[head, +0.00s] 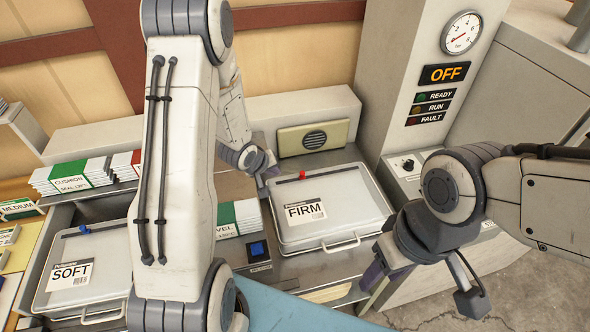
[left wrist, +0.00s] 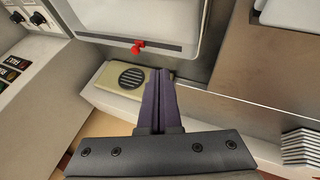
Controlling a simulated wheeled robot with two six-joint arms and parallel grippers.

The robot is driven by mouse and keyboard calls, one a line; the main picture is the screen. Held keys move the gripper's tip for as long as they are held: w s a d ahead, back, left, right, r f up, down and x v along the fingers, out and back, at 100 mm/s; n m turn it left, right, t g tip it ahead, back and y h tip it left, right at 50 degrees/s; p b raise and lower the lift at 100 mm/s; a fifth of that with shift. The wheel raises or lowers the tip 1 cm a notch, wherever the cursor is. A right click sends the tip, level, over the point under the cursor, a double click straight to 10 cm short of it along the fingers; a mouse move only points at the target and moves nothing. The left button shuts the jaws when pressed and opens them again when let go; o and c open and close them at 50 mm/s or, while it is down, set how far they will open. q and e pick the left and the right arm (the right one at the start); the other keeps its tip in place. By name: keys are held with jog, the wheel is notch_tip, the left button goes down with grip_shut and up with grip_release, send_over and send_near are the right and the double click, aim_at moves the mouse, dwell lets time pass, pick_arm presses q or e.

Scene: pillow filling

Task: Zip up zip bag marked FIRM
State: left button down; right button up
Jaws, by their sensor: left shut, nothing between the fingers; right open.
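The zip bag marked FIRM (head: 345,205) lies flat on the counter, a pale case-like bag with a front handle. Its red zip pull (head: 302,176) stands on the dark strip along the far edge, left of the strip's middle. In the left wrist view the red pull (left wrist: 137,47) and strip show near the top. My left gripper (head: 264,183) is beside the bag's far left corner, partly hidden by my arm. Its purple fingers (left wrist: 161,85) are shut and empty, apart from the pull. My right gripper (head: 378,280) is open near the bag's front right corner.
A bag marked SOFT (head: 105,248) lies at left. Green and white packs (head: 238,220) and a blue button (head: 257,248) stand between the bags. A speaker grille (head: 314,140) is behind FIRM. A gauge column with an OFF sign (head: 444,74) rises at back right.

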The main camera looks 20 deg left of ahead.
aim_at(302, 175)
pick_arm(q)
jog(key=p+x, duration=0.1)
jog(key=x, duration=0.7)
jog(key=shift+s+p, duration=0.1)
jog(key=shift+p, duration=0.3)
jog(key=shift+w+d+f+p, duration=0.2)
jog(key=shift+w+d+p, duration=0.5)
jog(key=shift+w+d, duration=0.45)
jog(key=shift+d, duration=0.1)
jog(key=shift+w+d+f+p, duration=0.2)
jog(key=shift+w+f+p, duration=0.05)
jog(key=shift+p, duration=0.05)
pick_arm(e)
notch_tip(302, 175, up, 4)
jog(key=shift+f, duration=0.15)
pick_arm(q)
jog(key=shift+w+d, duration=0.1)
